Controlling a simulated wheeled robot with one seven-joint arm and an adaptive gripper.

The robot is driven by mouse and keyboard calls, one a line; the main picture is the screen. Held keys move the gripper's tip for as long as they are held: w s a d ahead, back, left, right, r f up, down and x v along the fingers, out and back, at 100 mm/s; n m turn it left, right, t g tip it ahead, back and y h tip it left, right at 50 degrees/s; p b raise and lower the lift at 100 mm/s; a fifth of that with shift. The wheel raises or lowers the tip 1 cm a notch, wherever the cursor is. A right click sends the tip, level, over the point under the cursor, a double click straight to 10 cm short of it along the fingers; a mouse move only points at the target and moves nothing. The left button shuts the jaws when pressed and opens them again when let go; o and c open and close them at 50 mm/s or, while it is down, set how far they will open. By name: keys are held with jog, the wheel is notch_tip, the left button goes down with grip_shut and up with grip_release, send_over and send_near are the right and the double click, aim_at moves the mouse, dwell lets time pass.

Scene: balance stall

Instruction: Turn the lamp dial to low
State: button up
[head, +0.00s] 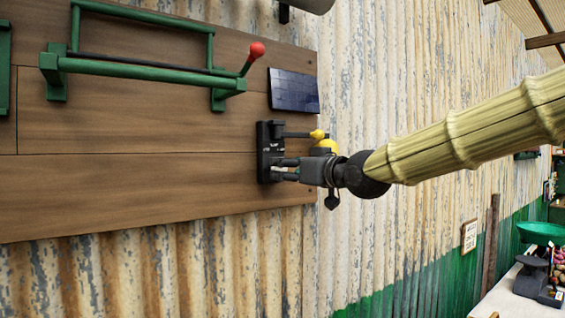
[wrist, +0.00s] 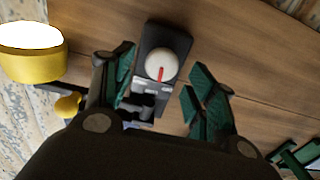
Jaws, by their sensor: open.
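The lamp dial is a round white knob (wrist: 158,66) with a red mark pointing down in the wrist view. It sits on a dark base plate (wrist: 150,38). Small pale labels lie just below the knob, too small to read. In the head view the dark plate (head: 264,136) is side-on and the knob is hidden. My gripper (wrist: 164,86) is open, its green-padded fingers on either side of the knob, apart from it in the wrist view. In the head view my gripper (head: 284,168) is close in front of the plate. A yellow lamp (wrist: 32,65) glows white at left.
The plate is on a brown wooden board (head: 150,125) on a corrugated wall (head: 400,60). A small solar panel (head: 293,90) is just above. A green rail frame (head: 140,68) with a red-knobbed lever (head: 256,50) juts out at upper left.

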aim_at(278, 168)
jog(key=shift+p+x, duration=0.5)
jog(key=shift+x, duration=1.15)
jog(key=shift+s, duration=0.1)
jog(key=c, duration=1)
